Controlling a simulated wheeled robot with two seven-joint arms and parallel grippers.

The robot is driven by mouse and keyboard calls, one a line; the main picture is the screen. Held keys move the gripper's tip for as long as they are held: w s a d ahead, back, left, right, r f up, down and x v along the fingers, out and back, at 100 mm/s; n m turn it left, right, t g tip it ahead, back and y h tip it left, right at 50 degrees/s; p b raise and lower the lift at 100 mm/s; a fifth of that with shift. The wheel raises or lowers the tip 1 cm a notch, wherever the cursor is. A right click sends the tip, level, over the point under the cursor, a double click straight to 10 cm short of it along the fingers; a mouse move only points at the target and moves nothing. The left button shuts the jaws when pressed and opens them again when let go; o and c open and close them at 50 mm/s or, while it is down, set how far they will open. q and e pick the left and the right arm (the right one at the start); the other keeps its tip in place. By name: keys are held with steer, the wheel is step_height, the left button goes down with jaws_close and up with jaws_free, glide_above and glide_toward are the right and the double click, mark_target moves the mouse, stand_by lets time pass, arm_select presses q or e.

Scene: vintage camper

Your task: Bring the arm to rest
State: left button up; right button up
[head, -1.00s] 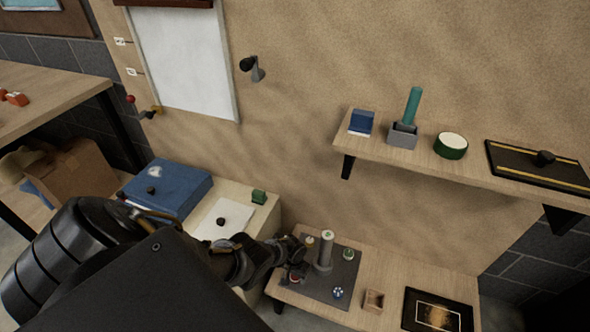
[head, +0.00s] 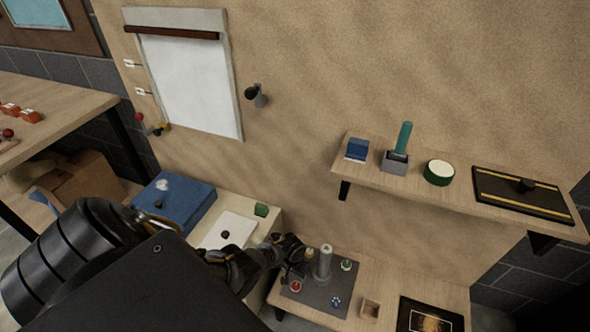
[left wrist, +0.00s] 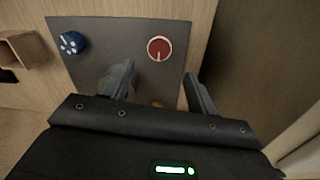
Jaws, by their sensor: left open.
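My left gripper (head: 292,268) is at the left edge of a dark grey panel (head: 318,294) on the low wooden shelf. In the left wrist view the fingers (left wrist: 160,88) are spread apart with nothing held between them. A red round knob (left wrist: 160,48) lies just beyond the fingers and also shows in the head view (head: 295,287). A grey upright post (head: 324,263) stands on the panel beside the gripper. A blue knob with white spots (left wrist: 72,43) is near the panel's corner. My right gripper is not in view.
A green-topped knob (head: 346,265) is on the panel. A small wooden box (head: 370,309) and a dark framed picture (head: 430,316) lie to the right. A blue box (head: 174,204) and white plate (head: 228,228) are left. An upper shelf (head: 450,193) holds several items.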

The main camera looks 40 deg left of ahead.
arm_select(q)
steer(key=shift+r, duration=0.65)
steer(key=s+d+f+m+t, duration=0.3)
steer(key=s+f+t, duration=0.1)
steer(key=s+f, duration=0.5)
steer(key=s+d+f+g, duration=0.1)
steer(key=s+d+f, duration=0.1)
steer(key=s, duration=1.2)
steer(key=s+d+f+m+g, duration=0.1)
steer(key=s+d+g, duration=0.1)
steer(key=s, duration=1.3)
steer(key=shift+f+y, duration=0.3)
steer(key=shift+f, duration=0.05)
